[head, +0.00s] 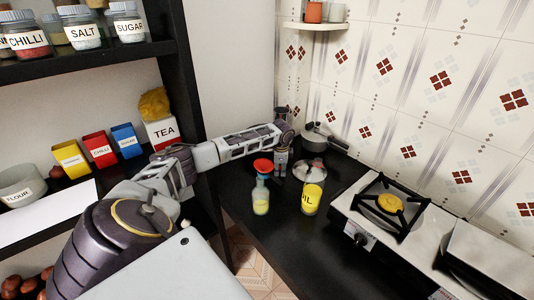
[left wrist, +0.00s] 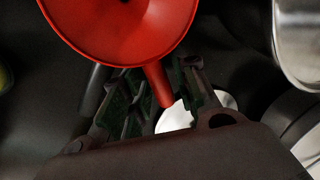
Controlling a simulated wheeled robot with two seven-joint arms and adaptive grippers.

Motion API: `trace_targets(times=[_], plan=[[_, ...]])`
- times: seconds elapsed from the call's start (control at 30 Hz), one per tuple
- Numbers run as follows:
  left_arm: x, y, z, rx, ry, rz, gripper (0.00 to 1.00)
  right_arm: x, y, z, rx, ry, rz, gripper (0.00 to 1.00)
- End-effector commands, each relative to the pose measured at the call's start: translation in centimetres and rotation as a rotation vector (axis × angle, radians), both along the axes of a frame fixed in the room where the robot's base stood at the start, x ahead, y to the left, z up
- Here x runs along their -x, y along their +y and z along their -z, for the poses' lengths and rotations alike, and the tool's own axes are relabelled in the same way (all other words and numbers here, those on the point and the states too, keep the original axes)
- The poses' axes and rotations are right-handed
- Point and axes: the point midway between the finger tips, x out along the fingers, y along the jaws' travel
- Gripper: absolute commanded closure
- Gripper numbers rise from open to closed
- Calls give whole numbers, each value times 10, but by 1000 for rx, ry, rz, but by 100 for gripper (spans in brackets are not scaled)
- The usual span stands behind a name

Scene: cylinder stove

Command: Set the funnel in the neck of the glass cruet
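The red funnel (head: 263,166) is at my left gripper (head: 281,168), mouth up, just above and behind the top of the cruet in the head view. In the left wrist view the funnel's bowl (left wrist: 120,25) is large, and its spout (left wrist: 158,85) lies between the fingers (left wrist: 160,95), which look closed on it. The spout's end shows there with no glass around it. The glass cruet (head: 260,197) stands upright on the black counter with yellow liquid inside. The funnel overlaps its neck, so the gap between them is unclear. My right gripper is not in view.
A pan (head: 318,138) lies behind, and the gas stove (head: 385,205) is to the right. Shelves with jars (head: 82,27) and boxes (head: 98,149) are on the left. The counter (head: 285,250) is clear in front.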

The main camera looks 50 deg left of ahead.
Motion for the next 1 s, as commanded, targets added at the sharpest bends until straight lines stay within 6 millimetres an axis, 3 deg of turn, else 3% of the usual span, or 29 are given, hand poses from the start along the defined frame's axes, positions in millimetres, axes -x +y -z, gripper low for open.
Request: trace_targets(times=[0.17,0.4,0.77,1.0], plan=[[0,0,0,0,0,0,72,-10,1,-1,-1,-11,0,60],[0,0,0,0,0,0,100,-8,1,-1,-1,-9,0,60],[0,0,-3,0,0,0,100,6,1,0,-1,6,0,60],[0,0,-22,0,-1,0,100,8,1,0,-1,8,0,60]])
